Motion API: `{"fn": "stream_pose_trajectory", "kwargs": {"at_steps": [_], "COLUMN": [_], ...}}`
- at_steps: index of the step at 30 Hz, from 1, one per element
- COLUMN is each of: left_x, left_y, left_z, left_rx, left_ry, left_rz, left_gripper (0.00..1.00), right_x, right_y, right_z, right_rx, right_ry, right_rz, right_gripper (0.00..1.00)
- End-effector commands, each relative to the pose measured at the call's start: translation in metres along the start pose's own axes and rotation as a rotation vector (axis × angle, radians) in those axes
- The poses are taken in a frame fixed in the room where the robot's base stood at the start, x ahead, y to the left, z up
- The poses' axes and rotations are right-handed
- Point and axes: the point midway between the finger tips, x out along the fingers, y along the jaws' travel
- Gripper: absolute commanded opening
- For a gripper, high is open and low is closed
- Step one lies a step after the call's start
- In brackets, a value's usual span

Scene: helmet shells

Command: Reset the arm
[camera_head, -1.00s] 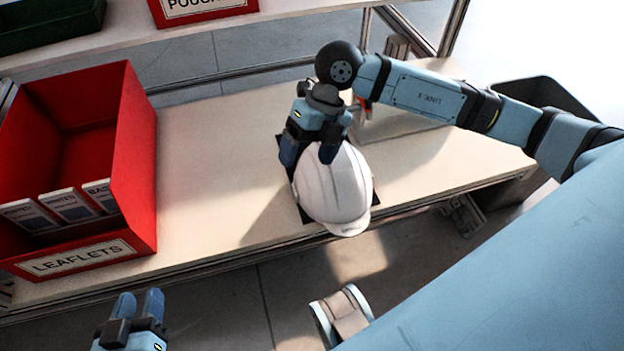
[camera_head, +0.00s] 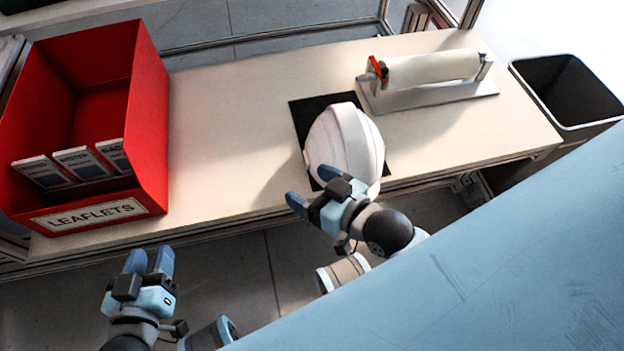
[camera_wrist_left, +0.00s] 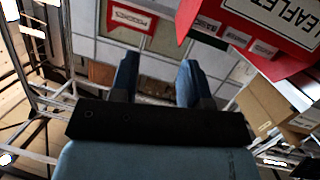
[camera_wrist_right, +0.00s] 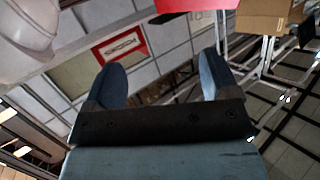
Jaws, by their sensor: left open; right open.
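In the head view my left gripper (camera_head: 149,262) is low at the left, in front of the table edge and below the red bin. It is open and empty; its two blue fingers show apart in the left wrist view (camera_wrist_left: 155,80). My right gripper (camera_head: 312,190) is just in front of the white helmet shell (camera_head: 340,140). It is open, and in the right wrist view (camera_wrist_right: 160,75) nothing is between its fingers. In the head view it overlaps the shell's near edge; whether they touch I cannot tell. The shell sits on a black mat (camera_head: 305,118), and shows in the right wrist view (camera_wrist_right: 25,35).
The red LEAFLETS bin (camera_head: 150,130) stands at the table's left. A roll on a metal stand (camera_head: 430,68) is at the back right. A dark waste bin (camera_head: 565,90) stands beyond the table's right end. The table (camera_head: 230,110) is clear between red bin and mat.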

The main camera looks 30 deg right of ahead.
Motion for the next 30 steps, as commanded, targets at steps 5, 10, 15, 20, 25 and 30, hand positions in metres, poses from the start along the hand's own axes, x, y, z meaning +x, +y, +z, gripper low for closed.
{"fn": "stream_pose_trajectory", "kwargs": {"at_steps": [5, 10, 15, 20, 25, 30], "left_x": [0.0, 0.0, -0.01, -0.023, -0.038, -0.055], "left_y": [0.0, 0.001, 0.001, -0.001, -0.004, -0.007], "left_z": [-0.001, -0.008, -0.035, -0.061, -0.084, -0.107], "left_rx": [0.0, -0.003, 0.007, 0.021, 0.037, 0.051], "left_ry": [0.001, -0.001, -0.042, -0.1, -0.163, -0.227], "left_rz": [0.0, -0.002, -0.019, -0.044, -0.068, -0.092], "left_gripper": [0.43, 0.43, 0.43, 0.43, 0.43, 0.43], "right_x": [0.0, -0.002, -0.011, -0.024, -0.038, -0.055], "right_y": [0.0, -0.001, -0.001, 0.002, 0.004, 0.007], "right_z": [0.001, -0.006, -0.033, -0.06, -0.084, -0.107], "right_rx": [0.003, 0.001, -0.008, -0.021, -0.036, -0.051], "right_ry": [-0.005, -0.01, -0.047, -0.104, -0.167, -0.23], "right_rz": [-0.001, 0.001, 0.018, 0.042, 0.067, 0.09], "right_gripper": [0.8, 0.8, 0.8, 0.8, 0.8, 0.8]}}
